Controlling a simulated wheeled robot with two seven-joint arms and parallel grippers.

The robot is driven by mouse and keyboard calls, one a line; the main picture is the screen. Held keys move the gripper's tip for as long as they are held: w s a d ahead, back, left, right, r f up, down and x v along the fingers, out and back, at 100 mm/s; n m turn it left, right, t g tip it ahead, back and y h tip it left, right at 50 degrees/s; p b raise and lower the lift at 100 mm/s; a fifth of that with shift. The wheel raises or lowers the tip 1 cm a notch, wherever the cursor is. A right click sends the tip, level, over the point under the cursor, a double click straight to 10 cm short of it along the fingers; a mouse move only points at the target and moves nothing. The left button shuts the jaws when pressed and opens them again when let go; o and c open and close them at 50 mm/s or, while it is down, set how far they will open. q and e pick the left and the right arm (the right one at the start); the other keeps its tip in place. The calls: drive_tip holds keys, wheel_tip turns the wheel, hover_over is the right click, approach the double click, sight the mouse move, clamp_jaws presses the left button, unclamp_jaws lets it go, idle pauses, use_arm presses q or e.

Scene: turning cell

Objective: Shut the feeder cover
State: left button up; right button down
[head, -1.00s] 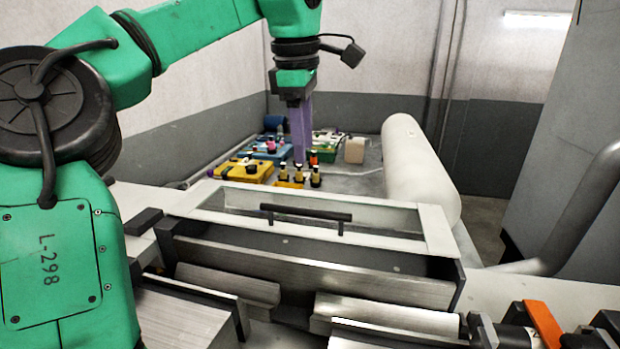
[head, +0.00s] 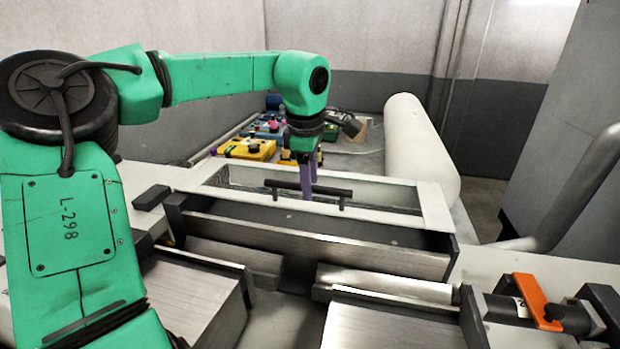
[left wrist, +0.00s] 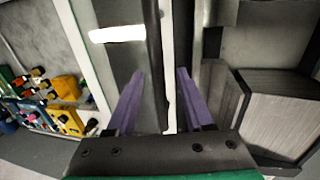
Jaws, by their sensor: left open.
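The feeder cover (head: 436,205) is a pale frame with a clear window and a black bar handle (head: 308,189) along its near side. It lies behind a dark open trough of the feeder (head: 330,258), so the feeder stands open at the front. My left gripper (head: 308,190) has purple fingers, is open, and points down at the handle. In the left wrist view, the fingers (left wrist: 157,103) stand on either side of a dark bar and a pale strip. I cannot tell whether they touch the handle. My right gripper is not in view.
Yellow and blue fixtures with knobs (head: 248,148) stand on the table behind the cover. A white cylinder (head: 420,148) lies at the back right. Metal blocks (head: 395,318) sit in front of the feeder, and an orange lever (head: 537,300) is at the right.

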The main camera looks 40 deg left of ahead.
use_arm(q)
drive_tip(key=shift+a+f, duration=0.1)
clamp_jaws()
idle(1.2)
